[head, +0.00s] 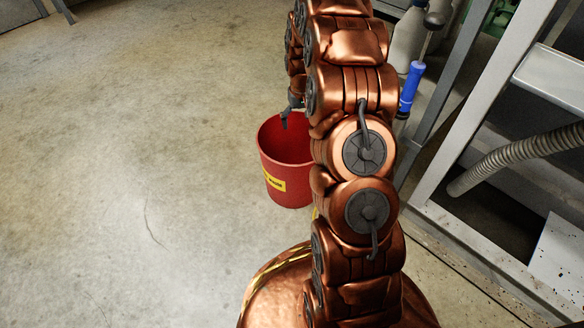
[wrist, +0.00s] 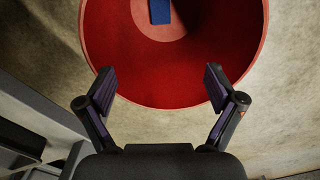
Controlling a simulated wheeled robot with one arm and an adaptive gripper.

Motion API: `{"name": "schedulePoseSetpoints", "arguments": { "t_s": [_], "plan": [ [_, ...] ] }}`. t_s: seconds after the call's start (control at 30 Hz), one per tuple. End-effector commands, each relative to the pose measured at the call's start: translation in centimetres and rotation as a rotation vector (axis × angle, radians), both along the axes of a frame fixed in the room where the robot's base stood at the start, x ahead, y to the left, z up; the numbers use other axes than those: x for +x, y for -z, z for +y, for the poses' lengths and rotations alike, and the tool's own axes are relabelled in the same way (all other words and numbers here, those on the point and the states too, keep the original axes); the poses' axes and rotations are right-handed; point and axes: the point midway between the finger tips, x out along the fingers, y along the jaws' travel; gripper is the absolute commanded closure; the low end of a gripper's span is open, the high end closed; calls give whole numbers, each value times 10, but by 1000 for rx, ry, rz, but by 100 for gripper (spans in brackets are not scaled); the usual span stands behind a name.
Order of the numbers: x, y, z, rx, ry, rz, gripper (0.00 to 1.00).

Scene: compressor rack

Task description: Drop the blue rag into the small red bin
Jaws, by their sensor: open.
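The small red bin (head: 291,181) stands upright on the concrete floor, left of my arm in the head view. A yellow label is on its side. In the wrist view the open bin (wrist: 110,45) fills the top. A blue piece, which looks like the blue rag (wrist: 160,11), lies at the bottom inside the bin, cut off by the frame's top edge. My gripper (wrist: 159,76) is open, with nothing between its fingers, and points at the bin. In the head view my gripper (head: 285,122) shows partly at the bin's mouth; my arm hides the rest.
A grey metal rack (head: 455,130) stands at the right, with a ribbed hose (head: 520,150) inside it. A blue-handled thing (head: 411,88) is upright beside the rack, behind my arm. The floor to the left is clear.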

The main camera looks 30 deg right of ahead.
Motion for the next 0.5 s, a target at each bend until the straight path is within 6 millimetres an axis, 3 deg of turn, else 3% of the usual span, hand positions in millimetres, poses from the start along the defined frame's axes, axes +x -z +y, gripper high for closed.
{"name": "schedulePoseSetpoints", "arguments": {
  "t_s": [0.27, 0.5],
  "plan": [
    [0, -3, 0, 0, 0, 0, 7],
    [2, -35, -1, -4, 0, -8, 7]
  ]
}}
